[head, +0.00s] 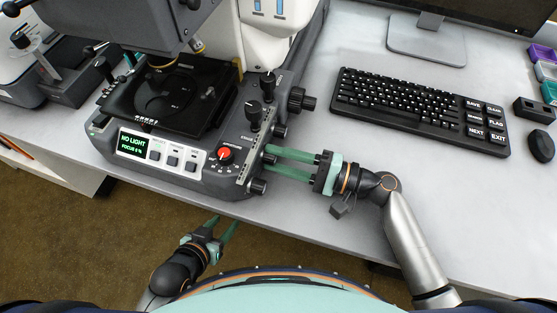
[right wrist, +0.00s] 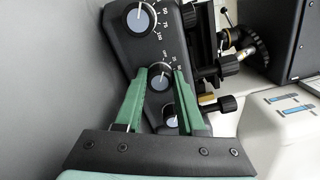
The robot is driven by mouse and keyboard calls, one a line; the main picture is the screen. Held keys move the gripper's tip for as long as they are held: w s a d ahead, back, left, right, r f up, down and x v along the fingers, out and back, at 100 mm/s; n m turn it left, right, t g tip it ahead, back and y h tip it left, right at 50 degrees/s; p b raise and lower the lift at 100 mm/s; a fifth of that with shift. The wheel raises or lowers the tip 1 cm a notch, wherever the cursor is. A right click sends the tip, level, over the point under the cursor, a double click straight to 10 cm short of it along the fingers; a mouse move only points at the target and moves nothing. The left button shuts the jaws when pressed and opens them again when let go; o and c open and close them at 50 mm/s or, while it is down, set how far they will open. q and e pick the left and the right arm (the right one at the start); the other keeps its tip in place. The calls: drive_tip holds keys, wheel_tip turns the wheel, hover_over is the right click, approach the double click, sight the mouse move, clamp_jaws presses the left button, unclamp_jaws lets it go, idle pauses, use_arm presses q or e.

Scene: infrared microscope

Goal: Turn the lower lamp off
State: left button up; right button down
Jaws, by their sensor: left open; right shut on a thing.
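The dark grey microscope (head: 205,182) stands on the table with several black knobs on its right side. My right gripper (head: 268,155) reaches in from the right and is shut on the middle side knob, mostly hidden behind the fingertips in the head view. In the right wrist view the green fingers are on both sides of this dial knob (right wrist: 160,80), which has a pale face and a scale. Another dial knob (right wrist: 138,17) lies beyond it, and one more (right wrist: 170,116) shows between the fingers. Lamp labels are not readable. My left gripper (head: 225,221) is open and empty off the table's front edge.
The display (head: 132,143) reads "NO LIGHT". A red-capped knob (head: 225,155) and several push buttons are on the front panel. A black keyboard (head: 420,110) and a mouse (head: 541,146) lie to the right.

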idle(0.4)
drive_tip(key=c, duration=0.9)
unclamp_jaws()
drive_tip(key=o, duration=0.4)
drive_tip(key=b+v, duration=0.1)
drive_tip(key=v, duration=1)
drive_tip(key=shift+s+d, duration=0.15)
drive_tip(key=shift+d, duration=0.2)
drive_tip(key=shift+s+d, duration=0.1)
drive_tip(key=shift+d, duration=0.3)
drive_tip(key=shift+r, duration=0.1)
